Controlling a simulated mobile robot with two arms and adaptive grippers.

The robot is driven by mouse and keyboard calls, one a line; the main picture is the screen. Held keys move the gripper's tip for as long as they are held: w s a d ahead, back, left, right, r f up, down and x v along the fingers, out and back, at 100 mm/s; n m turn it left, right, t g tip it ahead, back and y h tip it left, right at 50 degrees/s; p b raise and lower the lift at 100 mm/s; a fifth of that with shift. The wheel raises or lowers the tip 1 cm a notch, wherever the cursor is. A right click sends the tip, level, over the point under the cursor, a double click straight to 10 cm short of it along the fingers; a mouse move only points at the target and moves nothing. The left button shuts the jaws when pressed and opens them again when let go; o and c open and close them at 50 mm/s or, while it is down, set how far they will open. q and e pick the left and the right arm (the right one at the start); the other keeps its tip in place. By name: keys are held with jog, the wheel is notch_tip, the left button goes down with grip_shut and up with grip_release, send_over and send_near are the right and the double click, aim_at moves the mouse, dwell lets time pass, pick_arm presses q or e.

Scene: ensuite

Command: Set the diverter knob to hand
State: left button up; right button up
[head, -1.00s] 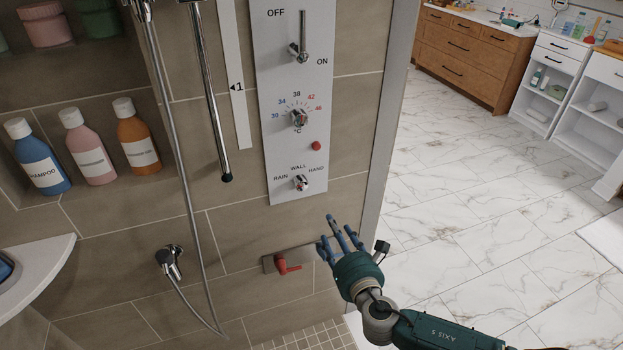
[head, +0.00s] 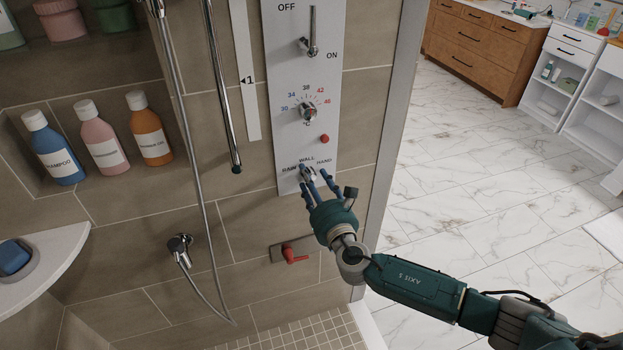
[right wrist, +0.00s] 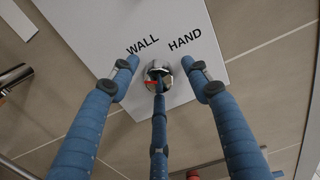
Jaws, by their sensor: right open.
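The diverter knob (right wrist: 157,74) is a small chrome knob with a red mark, low on the white control panel (head: 290,150). The labels RAIN, WALL and HAND stand around it. In the head view my fingers largely cover the knob. My right gripper (head: 312,180) is at the panel's lower end, with its blue fingers open around the knob. In the right wrist view two fingers (right wrist: 160,80) lie to either side of the knob and a third lies below, overlapping it. I cannot tell whether any finger touches it. My left gripper is not in view.
A lever (head: 311,40) marked OFF and ON and a temperature dial (head: 308,113) sit higher on the panel. A red-handled valve (head: 293,255) is below. A shower hose (head: 203,200) hangs left, beside bottles (head: 102,143) in a niche. Open floor lies right.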

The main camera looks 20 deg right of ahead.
jog(key=shift+c, duration=1.2)
jog(key=c, duration=0.9)
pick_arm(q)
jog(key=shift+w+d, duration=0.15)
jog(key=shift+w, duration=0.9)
